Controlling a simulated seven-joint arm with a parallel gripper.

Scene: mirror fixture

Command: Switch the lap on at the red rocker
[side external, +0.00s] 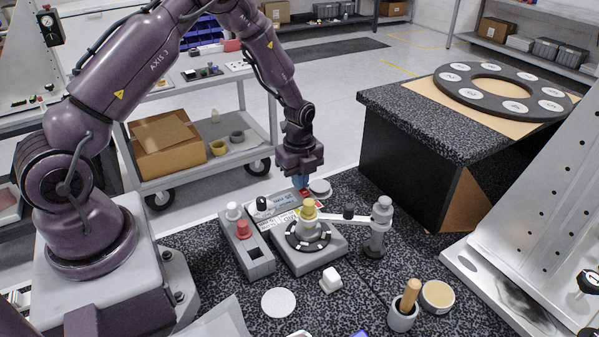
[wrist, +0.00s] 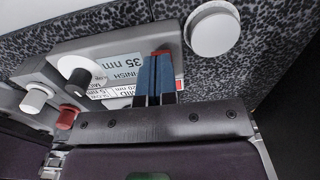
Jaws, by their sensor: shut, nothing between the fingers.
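The lap (side external: 325,255) is a small grey machine on the speckled bench, with a dark ring plate and a brass-coloured piece on top. The red rocker (side external: 305,192) is at its back edge, mostly hidden by my fingers. In the wrist view, red (wrist: 180,84) shows beside and beyond the blue fingertips. My gripper (side external: 302,185) points down, shut and empty, with its tips at the rocker; I cannot tell whether they touch it. It also shows in the wrist view (wrist: 155,70). The rocker's position cannot be made out.
Close by are a black knob (side external: 262,203), a grey box with a white knob (side external: 233,210) and a red knob (side external: 243,229), and a pale round disc (side external: 320,187). A grey post with an arm (side external: 379,225) stands right. A wooden-handled cup (side external: 403,315) is in front.

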